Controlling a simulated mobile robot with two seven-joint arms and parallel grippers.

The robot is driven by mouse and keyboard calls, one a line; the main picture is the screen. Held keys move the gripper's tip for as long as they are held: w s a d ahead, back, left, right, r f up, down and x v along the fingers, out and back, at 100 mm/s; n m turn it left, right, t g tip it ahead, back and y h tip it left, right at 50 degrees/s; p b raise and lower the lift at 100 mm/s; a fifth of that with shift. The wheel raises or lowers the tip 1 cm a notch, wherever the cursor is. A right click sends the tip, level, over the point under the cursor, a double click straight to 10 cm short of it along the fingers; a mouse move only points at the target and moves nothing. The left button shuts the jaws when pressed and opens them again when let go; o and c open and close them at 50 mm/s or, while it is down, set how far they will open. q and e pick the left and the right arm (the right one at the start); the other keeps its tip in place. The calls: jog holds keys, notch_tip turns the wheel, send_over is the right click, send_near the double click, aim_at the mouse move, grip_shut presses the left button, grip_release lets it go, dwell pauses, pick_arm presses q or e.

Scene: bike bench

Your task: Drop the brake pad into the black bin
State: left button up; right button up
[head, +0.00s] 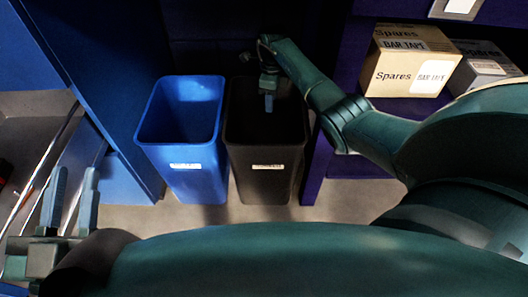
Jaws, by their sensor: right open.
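The black bin (266,185) stands on the floor at the middle, with a pale label on its front. My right gripper (268,103) points down over the bin's opening, its fingertips at or just inside the rim as seen from above. It is open, and I see nothing in it. I cannot make out the brake pad anywhere; the inside of the black bin is too dark to tell what lies there. My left gripper (74,178) is at the lower left, with its two fingers apart and nothing seen between them.
A blue bin (180,150) stands right beside the black bin on its left. A purple shelf at the right holds a Spares bar tape box (408,65) and a grey box (482,68). A blue cabinet side is at the left. Some floor shows in front of the bins.

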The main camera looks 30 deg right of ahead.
pick_arm(q)
jog(key=f+y+p, duration=0.1)
jog(key=f+n+g+p, duration=0.1)
jog(key=shift+s+f+y+p, duration=0.25)
jog(key=shift+s+y+p, duration=0.15)
pick_arm(e)
notch_tip(320, 180, up, 7)
